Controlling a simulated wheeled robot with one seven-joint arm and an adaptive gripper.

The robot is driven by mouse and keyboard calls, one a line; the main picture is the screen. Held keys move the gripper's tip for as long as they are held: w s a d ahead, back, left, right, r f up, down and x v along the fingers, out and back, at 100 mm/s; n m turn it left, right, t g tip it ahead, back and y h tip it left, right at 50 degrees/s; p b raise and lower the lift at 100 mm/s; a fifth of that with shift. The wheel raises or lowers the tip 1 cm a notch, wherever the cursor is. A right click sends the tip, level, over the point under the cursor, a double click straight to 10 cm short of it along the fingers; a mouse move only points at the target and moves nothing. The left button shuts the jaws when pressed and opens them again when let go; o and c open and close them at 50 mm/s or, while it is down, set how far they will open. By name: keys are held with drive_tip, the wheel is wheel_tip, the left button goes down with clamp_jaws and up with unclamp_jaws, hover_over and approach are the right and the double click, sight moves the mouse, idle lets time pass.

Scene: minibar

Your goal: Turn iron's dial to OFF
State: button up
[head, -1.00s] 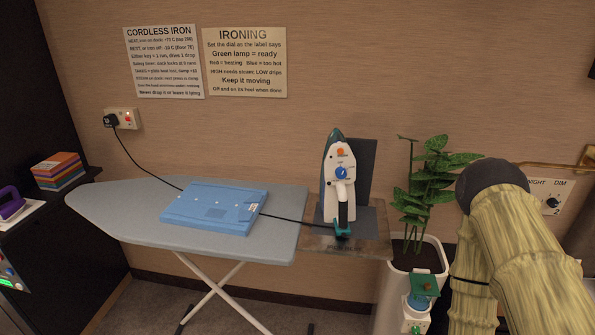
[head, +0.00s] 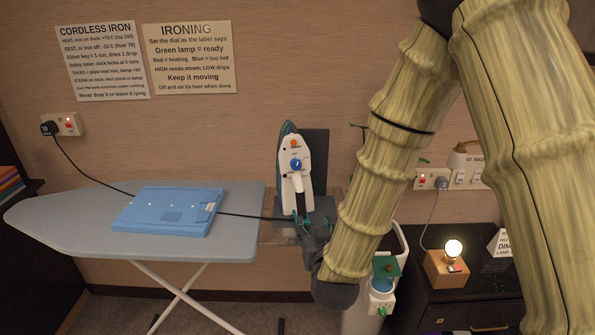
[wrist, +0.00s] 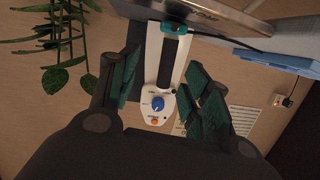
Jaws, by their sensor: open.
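The iron (head: 293,172) stands upright on its heel on the dark rest plate (head: 322,208) at the right end of the ironing board. Its white face carries a blue dial (head: 296,164) with an orange lamp (head: 294,143) above it. In the wrist view the iron (wrist: 166,75) appears upside down, with the blue dial (wrist: 158,102) between the fingers. The dial's setting is too small to read. My gripper (wrist: 160,95) is open, with its teal-padded fingers apart on either side of the iron. In the head view my gripper (head: 306,222) is low in front of the iron.
A blue folded cloth or garment (head: 170,210) lies on the ironing board (head: 75,222). A cord runs from the wall socket (head: 68,124) across the board. A plant pot (head: 392,245) stands close right of the iron. A lit lamp (head: 453,248) is on the dark cabinet at right.

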sight(296, 166)
wheel_tip(296, 166, up, 10)
drive_tip(key=w+a+t, duration=0.2)
drive_tip(key=a+t, duration=0.1)
drive_tip(key=w, duration=0.3)
drive_tip(key=w+p, duration=0.1)
drive_tip(key=w, duration=0.3)
drive_tip(key=w+a+p, duration=0.1)
drive_tip(key=w, duration=0.2)
drive_tip(key=shift+w+a, duration=0.1)
drive_tip(key=shift+w, duration=0.05)
drive_tip(key=c, duration=1.1)
